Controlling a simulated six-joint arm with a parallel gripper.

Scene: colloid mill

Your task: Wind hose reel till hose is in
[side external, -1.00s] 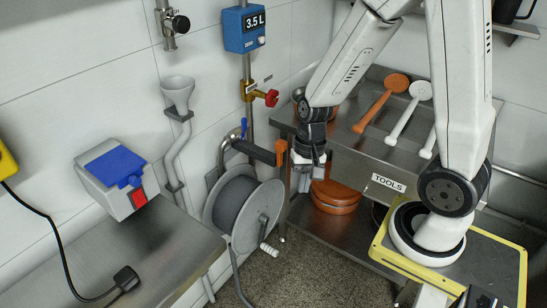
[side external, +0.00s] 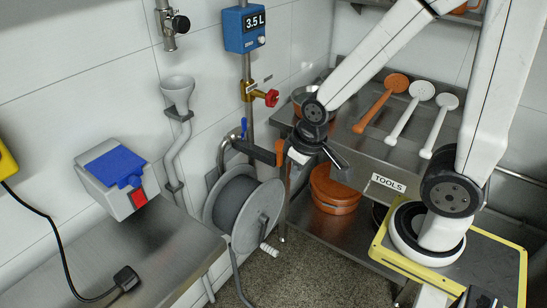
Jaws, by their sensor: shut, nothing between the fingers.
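The hose reel (side external: 258,217) is mounted on the wall left of centre, with a grey drum between pale round side plates. Its white crank handle (side external: 268,249) sticks out low on the right side plate. A dark length of hose (side external: 236,270) hangs from the reel down toward the floor. My gripper (side external: 344,166) is above and to the right of the reel, in front of the steel bench, apart from the handle. It points down and right. Its fingers look shut and hold nothing.
A black-gripped bar with an orange end (side external: 279,152) juts out above the reel, close to my wrist. The steel bench (side external: 345,140) holds orange and white paddles. An orange pot (side external: 334,190) stands on the lower shelf. A steel counter (side external: 150,250) lies left; speckled floor is open below.

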